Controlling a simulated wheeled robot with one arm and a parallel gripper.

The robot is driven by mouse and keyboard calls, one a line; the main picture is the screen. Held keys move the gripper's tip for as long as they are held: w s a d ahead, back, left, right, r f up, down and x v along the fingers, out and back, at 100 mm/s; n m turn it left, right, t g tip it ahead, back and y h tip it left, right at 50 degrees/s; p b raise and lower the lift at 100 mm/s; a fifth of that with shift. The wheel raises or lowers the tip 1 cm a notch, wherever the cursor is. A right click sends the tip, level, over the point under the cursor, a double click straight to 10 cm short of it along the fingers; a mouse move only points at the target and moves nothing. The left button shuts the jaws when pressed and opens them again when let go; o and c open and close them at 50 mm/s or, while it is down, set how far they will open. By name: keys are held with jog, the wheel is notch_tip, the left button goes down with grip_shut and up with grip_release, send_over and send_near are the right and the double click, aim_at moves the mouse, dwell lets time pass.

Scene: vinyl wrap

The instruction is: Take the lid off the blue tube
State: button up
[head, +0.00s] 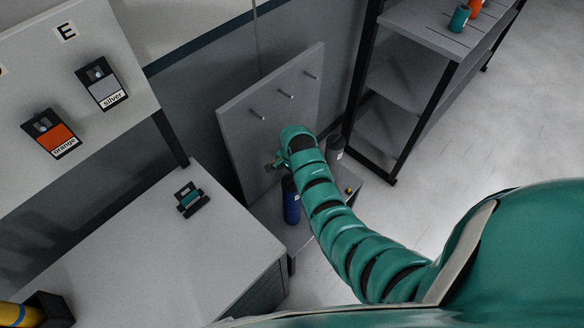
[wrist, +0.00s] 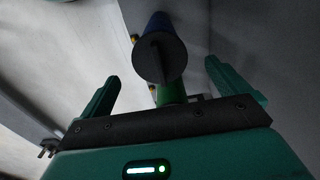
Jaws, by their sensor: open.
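The blue tube (head: 291,205) stands upright on a low grey stand below the peg board in the head view. In the wrist view its dark round lid (wrist: 159,62), with a raised bar across it, faces the camera, and a little of the blue body shows behind it. My gripper (wrist: 161,72) is open and empty, with one green finger on each side of the lid in the picture. I cannot tell how far the fingers are from the lid. In the head view my gripper (head: 279,163) is small and partly hidden by my arm, just above the tube's top.
A green tube (wrist: 171,94) shows behind the lid in the wrist view. A dark tube (head: 335,148) stands right of my arm. The peg board (head: 255,120) rises close behind. A grey shelf rack (head: 415,70) is at right, and a worktop (head: 160,250) at left.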

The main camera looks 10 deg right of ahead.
aim_at(292, 179)
jog(key=shift+f+p, duration=0.4)
jog(key=shift+f, duration=1.25)
jog(key=c, duration=1.1)
jog(key=shift+o, duration=0.2)
jog(key=shift+r, duration=0.2)
jog(key=shift+r+p, duration=0.5)
jog(key=shift+r, duration=0.85)
